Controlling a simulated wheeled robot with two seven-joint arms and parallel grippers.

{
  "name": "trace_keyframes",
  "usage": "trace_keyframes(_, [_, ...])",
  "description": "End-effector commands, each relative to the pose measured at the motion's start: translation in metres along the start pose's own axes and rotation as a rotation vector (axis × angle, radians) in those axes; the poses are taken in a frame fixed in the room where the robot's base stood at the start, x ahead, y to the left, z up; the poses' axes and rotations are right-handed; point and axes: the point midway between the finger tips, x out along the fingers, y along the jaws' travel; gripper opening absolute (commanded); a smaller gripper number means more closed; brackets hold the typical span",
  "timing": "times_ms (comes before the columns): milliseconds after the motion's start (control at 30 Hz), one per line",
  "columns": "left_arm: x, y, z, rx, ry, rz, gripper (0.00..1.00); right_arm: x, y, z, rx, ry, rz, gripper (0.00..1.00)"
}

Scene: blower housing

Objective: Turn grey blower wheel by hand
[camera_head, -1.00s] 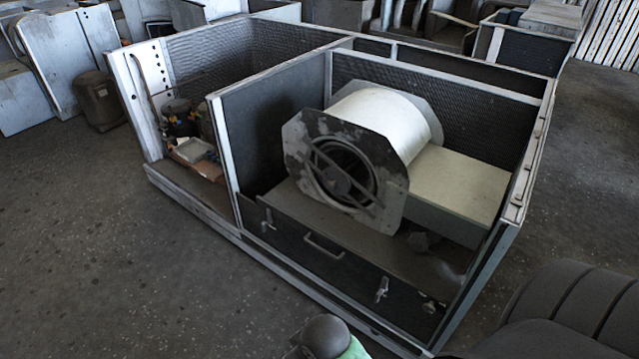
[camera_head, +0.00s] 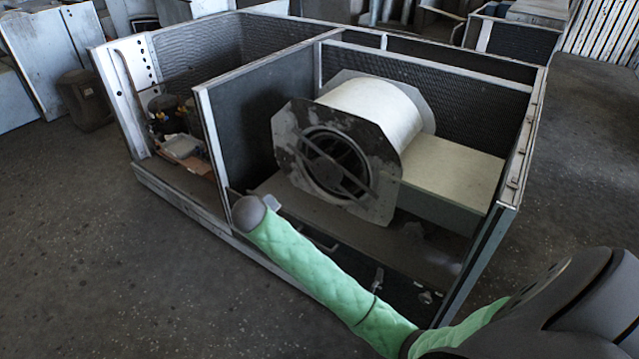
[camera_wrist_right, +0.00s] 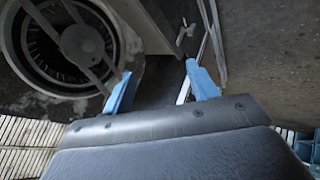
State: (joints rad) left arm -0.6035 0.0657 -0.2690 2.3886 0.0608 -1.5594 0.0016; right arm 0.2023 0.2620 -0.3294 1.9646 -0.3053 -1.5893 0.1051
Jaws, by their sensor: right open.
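The blower wheel (camera_head: 326,165) is a dark, ribbed ring inside the round opening of a pale drum housing (camera_head: 375,108) with worn octagonal end plates. A diagonal strut crosses the opening. In the right wrist view the wheel (camera_wrist_right: 36,48) is at upper left, with a round hub (camera_wrist_right: 83,45) and struts in front of it. My right gripper (camera_wrist_right: 158,69) has two blue fingers spread apart with nothing between them. It is beside the opening and not visibly touching the wheel. My left gripper is out of view.
The blower sits in an open metal cabinet (camera_head: 212,132) with a raised divider and tall side frames. A pale box (camera_head: 455,172) lies right of the drum. My right arm crosses the cabinet's low front panel.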

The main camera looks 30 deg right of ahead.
Motion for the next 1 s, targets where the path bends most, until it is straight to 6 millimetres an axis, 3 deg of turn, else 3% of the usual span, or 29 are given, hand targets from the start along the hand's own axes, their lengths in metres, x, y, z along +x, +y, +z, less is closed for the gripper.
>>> trace_keyframes(100, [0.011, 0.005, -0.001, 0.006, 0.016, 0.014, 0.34, 0.048, 0.035, -0.020, 0.067, -0.019, 0.178, 0.59])
trace_keyframes(233, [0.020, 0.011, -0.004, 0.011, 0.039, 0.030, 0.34, 0.092, 0.070, -0.025, 0.162, -0.022, 0.372, 0.59])
trace_keyframes(500, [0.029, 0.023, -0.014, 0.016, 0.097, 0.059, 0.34, 0.165, 0.108, 0.014, 0.355, 0.058, 0.710, 0.59])
trace_keyframes(700, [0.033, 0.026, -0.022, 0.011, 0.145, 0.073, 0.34, 0.187, 0.123, 0.031, 0.533, 0.231, 0.857, 0.59])
trace_keyframes(1000, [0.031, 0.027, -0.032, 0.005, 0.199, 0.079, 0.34, 0.181, 0.131, 0.022, 0.855, 0.483, 0.850, 0.59])
